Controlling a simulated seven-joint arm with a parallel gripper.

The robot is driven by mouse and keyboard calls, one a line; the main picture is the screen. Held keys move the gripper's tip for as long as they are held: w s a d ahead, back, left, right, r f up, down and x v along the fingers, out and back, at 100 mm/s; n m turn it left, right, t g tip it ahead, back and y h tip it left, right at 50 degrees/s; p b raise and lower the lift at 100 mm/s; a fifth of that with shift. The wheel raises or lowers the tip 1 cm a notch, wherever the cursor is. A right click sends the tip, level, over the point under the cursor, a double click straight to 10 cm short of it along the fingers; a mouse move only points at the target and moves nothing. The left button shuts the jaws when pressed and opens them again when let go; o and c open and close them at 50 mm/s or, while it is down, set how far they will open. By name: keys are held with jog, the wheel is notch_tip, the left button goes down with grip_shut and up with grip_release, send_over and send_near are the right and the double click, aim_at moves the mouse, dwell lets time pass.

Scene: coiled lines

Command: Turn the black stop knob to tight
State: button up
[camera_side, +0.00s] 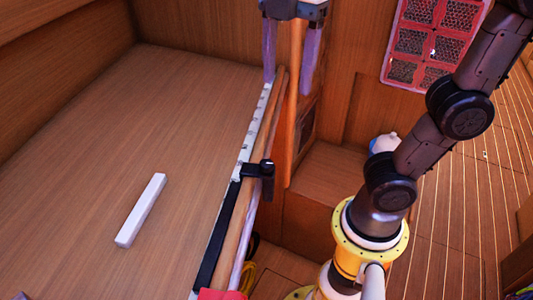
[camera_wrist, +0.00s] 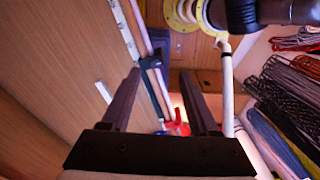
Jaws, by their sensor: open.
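The black stop knob (camera_side: 266,170) sits on the rail along the right edge of the wooden top. It joins a short black arm at the upper end of a black strip (camera_side: 217,232). In the wrist view the knob (camera_wrist: 151,62) shows between my fingertips, farther away than they are. My gripper (camera_side: 288,86) is open and empty, fingers pointing down, above and beyond the knob in the side view. It does not touch the knob. Its two dark fingers (camera_wrist: 160,73) stand well apart in the wrist view. Whether the knob is tight cannot be told.
A white bar (camera_side: 141,210) lies on the wooden top, left of the rail. A red object (camera_side: 222,294) is at the rail's near end. Coiled lines (camera_wrist: 285,100) fill the right of the wrist view. A red-framed mesh panel (camera_side: 432,45) is on the back wall.

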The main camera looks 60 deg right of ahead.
aim_at(266, 163)
jog(key=shift+n, duration=0.7)
jog(key=a+f, duration=0.1)
jog(key=f, duration=0.3)
jog(key=w+a+f, duration=0.1)
jog(key=f, duration=0.4)
jog(key=a+f, duration=0.2)
jog(key=f, duration=0.3)
jog(key=shift+w, duration=0.15)
grip_shut()
